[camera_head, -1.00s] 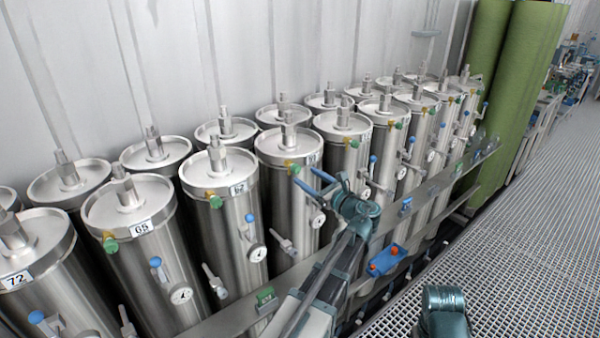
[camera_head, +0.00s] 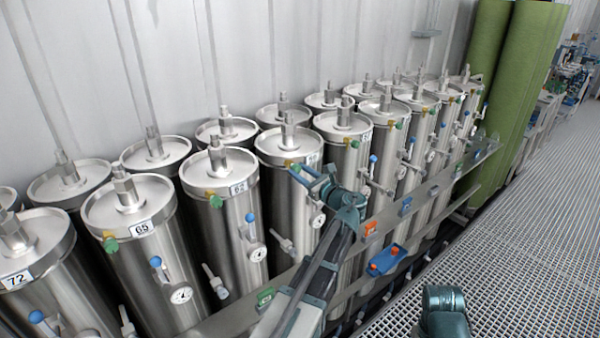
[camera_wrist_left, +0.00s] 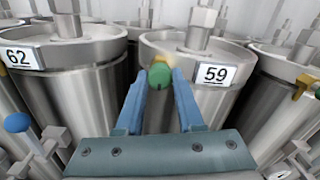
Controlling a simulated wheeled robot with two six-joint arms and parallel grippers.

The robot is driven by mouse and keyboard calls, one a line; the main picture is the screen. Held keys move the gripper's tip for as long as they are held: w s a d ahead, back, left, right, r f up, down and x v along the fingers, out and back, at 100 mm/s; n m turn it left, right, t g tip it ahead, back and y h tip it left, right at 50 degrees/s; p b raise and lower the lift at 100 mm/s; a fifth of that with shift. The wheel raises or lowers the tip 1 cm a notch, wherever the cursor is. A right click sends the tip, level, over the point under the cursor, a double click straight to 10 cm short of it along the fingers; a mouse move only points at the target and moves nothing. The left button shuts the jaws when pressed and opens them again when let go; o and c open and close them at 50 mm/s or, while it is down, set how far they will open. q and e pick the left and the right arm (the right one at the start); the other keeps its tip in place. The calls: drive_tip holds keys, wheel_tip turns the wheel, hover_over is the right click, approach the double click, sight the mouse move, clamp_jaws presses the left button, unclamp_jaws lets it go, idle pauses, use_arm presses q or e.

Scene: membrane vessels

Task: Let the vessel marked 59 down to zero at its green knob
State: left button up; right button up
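The vessel marked 59 (camera_wrist_left: 216,100) is an upright steel cylinder with a flat lid, right of centre in the left wrist view. In the head view the same vessel (camera_head: 282,195) stands mid-row, partly behind my left arm. Its green knob (camera_wrist_left: 159,75) sits just under the lid rim, left of the number plate (camera_wrist_left: 215,74). My left gripper (camera_wrist_left: 160,88) has its blue fingers either side of the knob, apart from each other. Whether they touch it I cannot tell. In the head view my left gripper (camera_head: 304,175) is at the vessel's upper front. My right gripper is not in view.
The vessel marked 62 (camera_wrist_left: 58,85) stands close on the left, with a blue-handled valve (camera_wrist_left: 17,122). More vessels stand tightly on both sides and behind. A steel rail (camera_head: 340,240) with coloured blocks runs along the front. The grating floor (camera_head: 540,230) at the right is clear.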

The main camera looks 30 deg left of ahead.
use_arm(q)
clamp_jaws()
drive_tip(key=shift+n, duration=0.3)
drive_tip(key=n, duration=0.4)
drive_tip(key=shift+n, duration=0.3)
drive_tip(key=n, duration=1)
drive_tip(key=shift+n, duration=0.4)
drive_tip(key=n, duration=0.5)
drive_tip(key=shift+n, duration=0.3)
